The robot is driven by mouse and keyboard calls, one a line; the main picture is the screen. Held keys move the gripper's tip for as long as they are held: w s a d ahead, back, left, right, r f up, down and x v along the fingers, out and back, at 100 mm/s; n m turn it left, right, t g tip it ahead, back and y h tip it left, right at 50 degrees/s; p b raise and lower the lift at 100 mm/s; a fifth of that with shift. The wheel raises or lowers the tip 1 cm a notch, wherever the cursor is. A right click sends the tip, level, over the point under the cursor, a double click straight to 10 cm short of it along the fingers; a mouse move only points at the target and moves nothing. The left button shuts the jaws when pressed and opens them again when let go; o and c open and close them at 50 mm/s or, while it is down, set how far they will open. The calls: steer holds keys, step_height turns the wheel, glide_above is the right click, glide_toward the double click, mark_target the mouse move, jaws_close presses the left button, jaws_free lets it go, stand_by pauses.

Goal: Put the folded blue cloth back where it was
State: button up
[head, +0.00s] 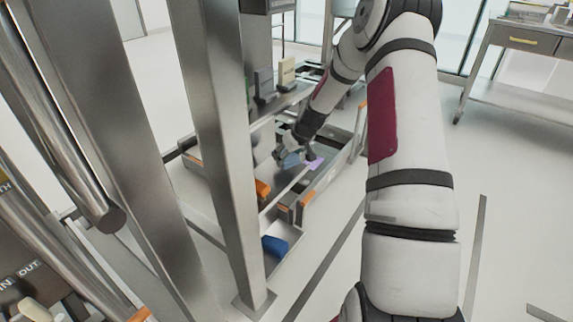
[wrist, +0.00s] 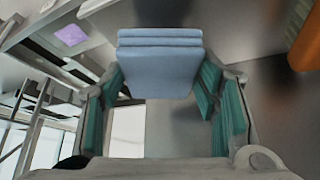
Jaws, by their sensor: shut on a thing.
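The folded blue cloth (wrist: 160,65) is light blue and layered, and it sits between the two teal-padded fingers of my gripper (wrist: 160,84) in the wrist view. My gripper is shut on it. In the head view my gripper (head: 297,154) is low beside the rack, with a small patch of the blue cloth (head: 291,160) showing at it. Whether the cloth touches the surface below is hard to tell. The cloth's far end and underside are hidden.
A purple flat piece (head: 314,163) lies close to my gripper and also shows in the wrist view (wrist: 71,35). An orange thing (head: 262,188) and a dark blue thing (head: 274,246) are nearer. A metal post (head: 222,140) stands at left. Open floor (head: 510,215) lies right.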

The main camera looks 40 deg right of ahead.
steer(key=f+b, duration=0.1)
steer(key=f, duration=0.2)
steer(key=shift+w+a+f+b, duration=0.2)
steer(key=shift+w+f+b, duration=0.15)
steer(key=shift+w+f, duration=0.05)
steer(key=shift+d+r, duration=0.1)
steer(key=o, duration=1)
